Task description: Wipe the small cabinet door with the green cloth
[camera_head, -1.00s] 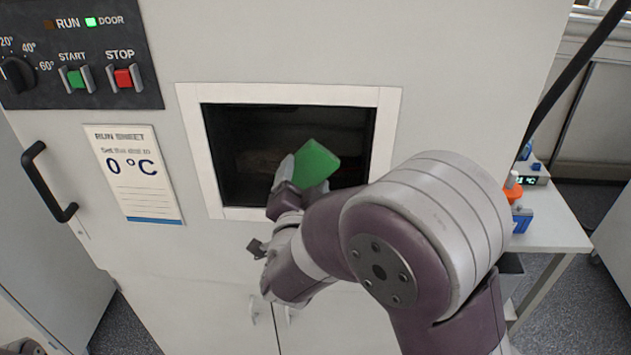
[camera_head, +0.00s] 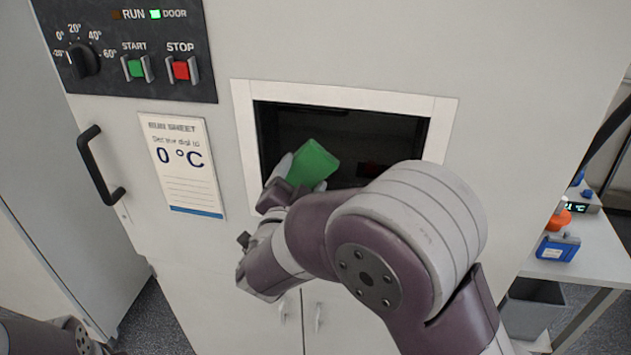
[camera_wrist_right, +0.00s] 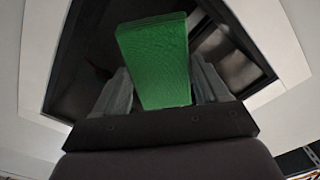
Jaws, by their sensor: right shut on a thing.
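The green cloth (camera_head: 313,164) is a folded green block in front of the dark window opening in the head view. My right gripper (camera_head: 293,176) is shut on it. In the right wrist view the cloth (camera_wrist_right: 155,60) stands up between the two grey fingers of my right gripper (camera_wrist_right: 158,92). The small door (camera_head: 242,130) shows as a white frame around a dark pane or opening; I cannot tell whether the cloth touches it. My right arm hides its lower right part. My left gripper is not in view.
The control panel (camera_head: 125,85) with a dial, START and STOP buttons is at the upper left. A black handle (camera_head: 95,165) and a run sheet (camera_head: 183,165) reading 0 °C are on the cabinet front. A side table (camera_head: 590,245) with a blue item and a bin (camera_head: 530,305) stand at the right.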

